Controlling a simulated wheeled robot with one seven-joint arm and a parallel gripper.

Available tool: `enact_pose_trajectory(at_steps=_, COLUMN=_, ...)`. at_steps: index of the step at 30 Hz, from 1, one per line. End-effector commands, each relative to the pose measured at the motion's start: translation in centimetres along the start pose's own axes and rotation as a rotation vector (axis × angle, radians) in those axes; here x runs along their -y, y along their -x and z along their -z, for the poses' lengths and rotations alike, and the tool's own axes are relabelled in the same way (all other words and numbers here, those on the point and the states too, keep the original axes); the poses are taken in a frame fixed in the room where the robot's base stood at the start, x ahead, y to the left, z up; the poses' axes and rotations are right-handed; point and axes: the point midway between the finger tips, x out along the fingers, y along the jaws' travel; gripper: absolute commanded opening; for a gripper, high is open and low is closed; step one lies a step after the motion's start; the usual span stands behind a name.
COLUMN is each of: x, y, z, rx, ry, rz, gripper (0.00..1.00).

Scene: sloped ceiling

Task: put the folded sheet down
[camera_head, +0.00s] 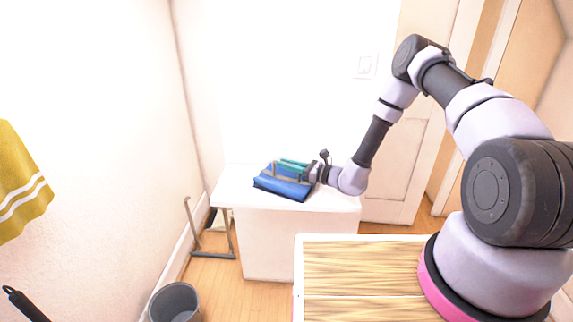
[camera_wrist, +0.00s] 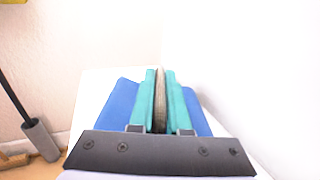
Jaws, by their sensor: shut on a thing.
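My gripper (camera_head: 276,167) reaches in from the right and is shut on the sheet. In the wrist view the blue sheet (camera_wrist: 118,108) spreads out on both sides of my gripper (camera_wrist: 160,78). Teal strips and a narrow grey-brown strip run between these sides. The gripper hides part of the sheet.
The white table (camera_head: 330,206) has bare top to the right of the sheet. Walls stand behind and to the left. A grey bin (camera_head: 174,302) and a grey metal frame (camera_head: 210,246) are on the floor at left. A wooden-topped surface (camera_head: 360,265) is in front.

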Motion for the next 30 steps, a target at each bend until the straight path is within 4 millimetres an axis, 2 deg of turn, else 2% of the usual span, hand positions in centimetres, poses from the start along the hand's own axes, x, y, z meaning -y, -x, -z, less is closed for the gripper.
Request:
enact_pose_trajectory(at_steps=1, x=0.0, y=0.0, z=0.1, rx=0.000, ry=0.000, rz=0.000, gripper=0.26)
enact_pose_trajectory(at_steps=2, x=0.0, y=0.0, z=0.1, rx=0.000, ry=0.000, rz=0.000, gripper=0.38)
enact_pose_trajectory(at_steps=3, x=0.0, y=0.0, z=0.1, rx=0.000, ry=0.000, rz=0.000, gripper=0.45)
enact_pose_trajectory(at_steps=14, x=0.0, y=0.0, z=-0.3, rx=0.000, ry=0.001, rz=0.000, gripper=0.45)
enact_pose_trajectory(at_steps=17, x=0.1, y=1.2, z=-0.2, rx=-0.001, ry=0.000, rz=0.002, gripper=0.45)
enact_pose_trajectory(at_steps=30, x=0.1, y=10.0, z=-0.2, rx=-0.001, ry=-0.001, rz=0.003, gripper=0.45)
